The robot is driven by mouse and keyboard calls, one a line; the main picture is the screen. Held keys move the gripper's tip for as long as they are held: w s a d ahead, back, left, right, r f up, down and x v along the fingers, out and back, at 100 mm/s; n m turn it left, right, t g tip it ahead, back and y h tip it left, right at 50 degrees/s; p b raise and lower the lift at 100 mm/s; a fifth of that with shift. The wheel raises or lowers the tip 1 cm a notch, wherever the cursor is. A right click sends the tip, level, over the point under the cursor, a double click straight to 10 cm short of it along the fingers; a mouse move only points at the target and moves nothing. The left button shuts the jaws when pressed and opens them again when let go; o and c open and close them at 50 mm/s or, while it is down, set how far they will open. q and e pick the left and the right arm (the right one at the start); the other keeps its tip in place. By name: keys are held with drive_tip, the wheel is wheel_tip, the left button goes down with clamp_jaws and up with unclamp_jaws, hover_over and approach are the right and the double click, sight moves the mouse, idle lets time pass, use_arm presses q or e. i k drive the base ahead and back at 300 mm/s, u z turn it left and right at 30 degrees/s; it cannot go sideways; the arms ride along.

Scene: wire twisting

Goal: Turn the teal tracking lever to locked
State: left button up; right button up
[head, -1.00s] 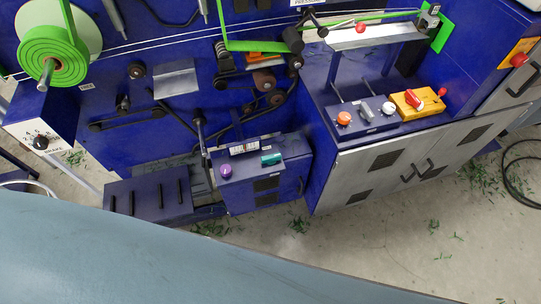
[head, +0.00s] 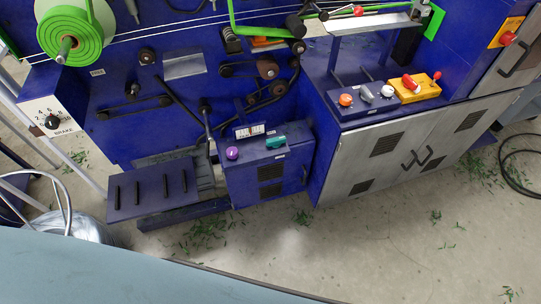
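The teal tracking lever (head: 276,142) sits on top of the small blue cabinet (head: 236,178) in the middle of the head view. It lies roughly level, pointing sideways; its markings are too small to read. A purple knob (head: 232,153) is on the same top, to its left. A small white display (head: 250,131) stands behind them. Neither of my grippers is in the head view.
A blue machine with a green reel (head: 93,35) stands behind. At right, a control top holds an orange knob (head: 345,99), a white knob (head: 388,91) and a yellow box with red knob (head: 409,82). The floor (head: 390,240) in front is mostly clear, with green scraps.

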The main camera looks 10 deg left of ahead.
sight(276, 143)
drive_tip(key=z, duration=0.05)
drive_tip(key=k, duration=0.65)
drive_tip(key=u, duration=0.85)
drive_tip(key=i, duration=1.45)
drive_tip(key=z, duration=0.4)
